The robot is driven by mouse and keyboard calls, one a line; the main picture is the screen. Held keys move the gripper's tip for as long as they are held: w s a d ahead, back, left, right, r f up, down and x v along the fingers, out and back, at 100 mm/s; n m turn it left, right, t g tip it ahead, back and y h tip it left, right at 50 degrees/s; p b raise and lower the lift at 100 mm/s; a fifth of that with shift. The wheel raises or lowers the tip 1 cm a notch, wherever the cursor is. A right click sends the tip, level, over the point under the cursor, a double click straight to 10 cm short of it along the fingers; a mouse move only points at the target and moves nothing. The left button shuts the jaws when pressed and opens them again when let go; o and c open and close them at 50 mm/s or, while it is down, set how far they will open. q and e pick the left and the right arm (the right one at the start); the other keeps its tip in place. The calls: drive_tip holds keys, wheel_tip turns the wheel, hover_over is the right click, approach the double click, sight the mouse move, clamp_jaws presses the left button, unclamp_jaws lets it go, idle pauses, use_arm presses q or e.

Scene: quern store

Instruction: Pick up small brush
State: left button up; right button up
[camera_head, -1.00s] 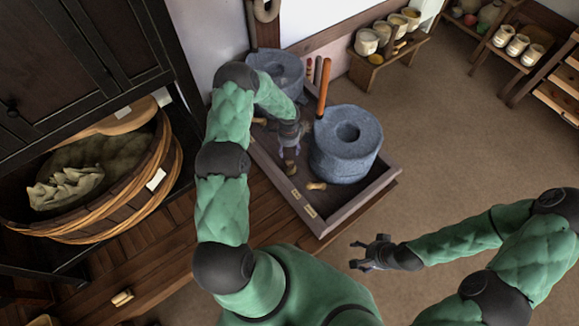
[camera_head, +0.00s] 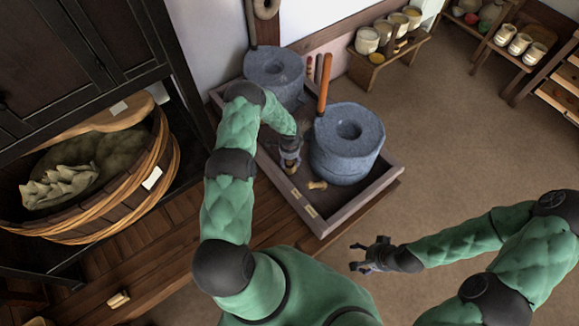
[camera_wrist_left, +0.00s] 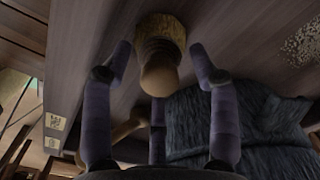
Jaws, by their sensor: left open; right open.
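The small brush (camera_wrist_left: 160,62), with a rounded wooden handle and a pale bristle end, lies in the wooden tray (camera_head: 340,213). In the head view the brush (camera_head: 287,168) shows just below my left gripper (camera_head: 290,156). My left gripper is open. In the left wrist view its fingers (camera_wrist_left: 160,55) stand on both sides of the brush, with a third finger below; I cannot tell whether they touch it. My right gripper (camera_head: 371,255) is open and empty, out in front of the tray over the floor.
A grey stone quern (camera_head: 345,150) with an upright orange handle (camera_head: 324,84) stands close right of my left gripper. A second quern (camera_head: 272,72) is behind. Another small wooden piece (camera_head: 317,185) lies nearby in the tray. A large basket (camera_head: 110,190) is at left.

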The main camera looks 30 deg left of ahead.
use_arm(q)
clamp_jaws()
drive_tip(key=shift+r, duration=0.1)
